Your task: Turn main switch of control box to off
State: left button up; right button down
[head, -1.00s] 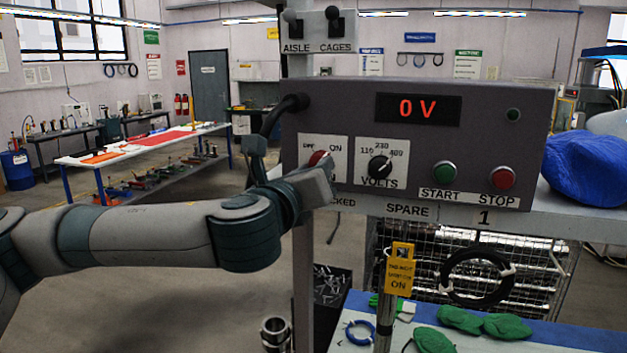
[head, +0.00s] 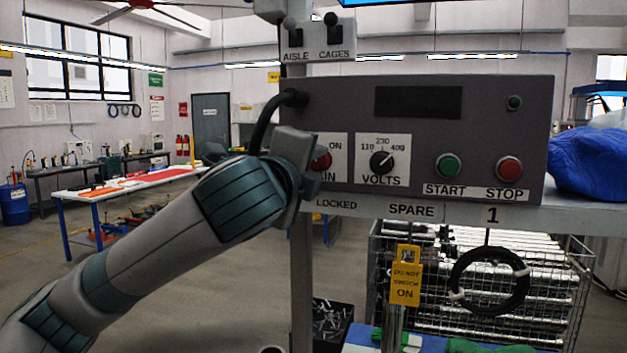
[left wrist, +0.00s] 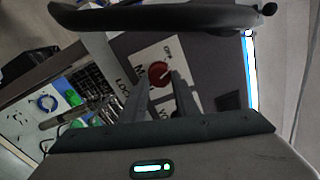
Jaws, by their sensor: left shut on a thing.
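The control box (head: 360,100) is a dark grey case on a shelf in the head view. Its display (head: 418,102) is dark. The main switch (head: 321,160) is a red knob on a white plate at the box's left end, partly hidden by my left gripper (head: 312,162). In the left wrist view the red main switch (left wrist: 158,73) sits at the tips of my left gripper's fingers (left wrist: 160,82), which are shut on it. The "OFF" side of the plate is hidden in the head view. My right gripper is not in view.
A volts selector (head: 381,161), a green start button (head: 447,165) and a red stop button (head: 508,169) are on the same panel. A yellow tag (head: 406,284) and black ring (head: 489,281) hang below.

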pick_arm(q)
jog(key=n+b, duration=0.2)
jog(key=n, duration=0.2)
jog(key=shift+f+n+b, duration=0.1)
jog(key=shift+n+b, duration=0.2)
jog(key=shift+b, duration=0.05)
jog(key=shift+n, duration=0.4)
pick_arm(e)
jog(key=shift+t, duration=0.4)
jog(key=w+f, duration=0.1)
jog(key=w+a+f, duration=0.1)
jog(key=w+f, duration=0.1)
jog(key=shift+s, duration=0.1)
pick_arm(q)
jog(key=o, duration=1.1)
jog(key=shift+c, duration=0.2)
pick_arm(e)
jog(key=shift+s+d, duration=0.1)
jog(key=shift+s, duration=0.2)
pick_arm(q)
jog(key=shift+s, duration=0.1)
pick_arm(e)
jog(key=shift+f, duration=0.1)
